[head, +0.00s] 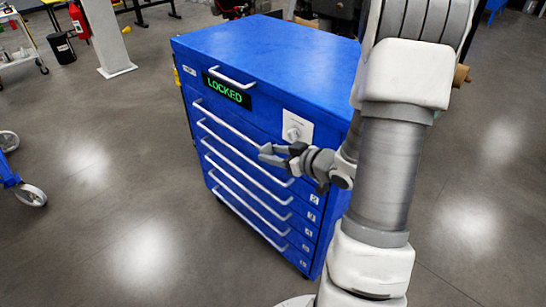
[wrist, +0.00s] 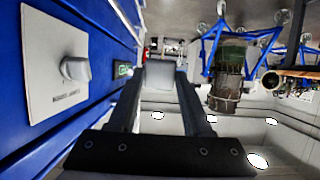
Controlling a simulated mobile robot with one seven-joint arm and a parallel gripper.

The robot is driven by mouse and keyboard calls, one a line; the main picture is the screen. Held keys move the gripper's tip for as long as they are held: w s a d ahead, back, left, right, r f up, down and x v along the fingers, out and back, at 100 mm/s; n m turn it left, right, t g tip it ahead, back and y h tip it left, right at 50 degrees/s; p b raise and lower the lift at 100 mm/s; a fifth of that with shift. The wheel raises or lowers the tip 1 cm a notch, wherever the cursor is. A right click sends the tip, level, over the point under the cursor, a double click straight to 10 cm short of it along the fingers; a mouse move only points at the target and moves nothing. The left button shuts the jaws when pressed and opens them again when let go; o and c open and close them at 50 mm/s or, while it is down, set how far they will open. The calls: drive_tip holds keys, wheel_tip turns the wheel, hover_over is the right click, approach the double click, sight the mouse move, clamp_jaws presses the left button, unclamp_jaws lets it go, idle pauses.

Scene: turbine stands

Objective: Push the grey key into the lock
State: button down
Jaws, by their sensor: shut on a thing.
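A blue drawer cabinet (head: 270,45) has a black display (head: 229,89) reading LOCKED in green. The lock is a white plate (head: 297,124) with a round pale knob at its upper right front; the plate also shows large at left in the wrist view (wrist: 55,97). My gripper (head: 270,155) is just in front of the cabinet face, below and left of the plate, fingers pointing left. In the wrist view my gripper (wrist: 160,95) is shut on a light grey block-like piece, apparently the grey key (wrist: 160,73), at the fingertips. The key is apart from the lock.
Several white drawer handles (head: 240,165) stick out from the cabinet front near my gripper. A turbine on a blue stand (wrist: 225,80) is at right in the wrist view. The floor (head: 120,200) left of the cabinet is mostly clear.

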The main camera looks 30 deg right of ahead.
drive_tip(key=shift+w+d+p, duration=0.2)
drive_tip(key=shift+w+d, duration=0.05)
drive_tip(key=shift+d, duration=0.45)
drive_tip(key=shift+w+d+p, duration=0.2)
drive_tip(key=shift+w+d, duration=0.1)
drive_tip(key=shift+d, duration=0.45)
drive_tip(key=shift+w+d+p, duration=0.2)
drive_tip(key=shift+w+d, duration=0.05)
drive_tip(key=shift+d, duration=0.45)
drive_tip(key=shift+w+d+p, duration=0.25)
drive_tip(key=shift+d+p, duration=0.4)
drive_tip(key=shift+d, duration=0.3)
drive_tip(key=shift+w+d, duration=0.1)
drive_tip(key=shift+d, duration=0.1)
drive_tip(key=shift+d+r, duration=0.1)
drive_tip(key=shift+d, duration=0.25)
drive_tip(key=shift+c, duration=1.8)
unclamp_jaws()
drive_tip(key=shift+w+d, duration=0.1)
drive_tip(key=shift+d, duration=0.05)
drive_tip(key=shift+o, duration=1.3)
